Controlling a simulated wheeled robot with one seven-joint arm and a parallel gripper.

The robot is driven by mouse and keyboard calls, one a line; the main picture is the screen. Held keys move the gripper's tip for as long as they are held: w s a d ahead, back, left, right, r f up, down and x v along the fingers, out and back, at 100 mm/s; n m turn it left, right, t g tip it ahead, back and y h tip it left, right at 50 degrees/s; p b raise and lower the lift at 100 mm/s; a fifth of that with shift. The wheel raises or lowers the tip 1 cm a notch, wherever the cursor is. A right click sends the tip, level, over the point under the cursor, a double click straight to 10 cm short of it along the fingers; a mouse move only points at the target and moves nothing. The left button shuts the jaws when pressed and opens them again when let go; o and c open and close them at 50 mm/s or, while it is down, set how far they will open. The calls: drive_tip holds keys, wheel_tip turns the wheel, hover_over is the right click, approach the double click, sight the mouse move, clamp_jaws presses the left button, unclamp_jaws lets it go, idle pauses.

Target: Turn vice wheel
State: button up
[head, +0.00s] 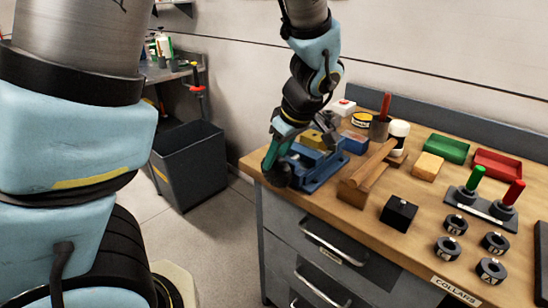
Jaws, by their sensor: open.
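The blue vice (318,174) sits at the left end of the wooden workbench, with a yellowish block (312,140) at its top. Its wheel appears to be the dark round part (280,177) at the vice's left end, over the bench's edge. My gripper (277,150) comes down from above, at the wheel, with a teal-green finger showing beside it. The jaws are apart. My wrist hides part of the vice, and I cannot tell whether a finger touches the wheel.
A grey bin (188,165) stands on the floor at left.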

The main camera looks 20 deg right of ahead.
drive_tip(key=shift+x, duration=0.85)
drive_tip(key=shift+c, duration=0.2)
clamp_jaws()
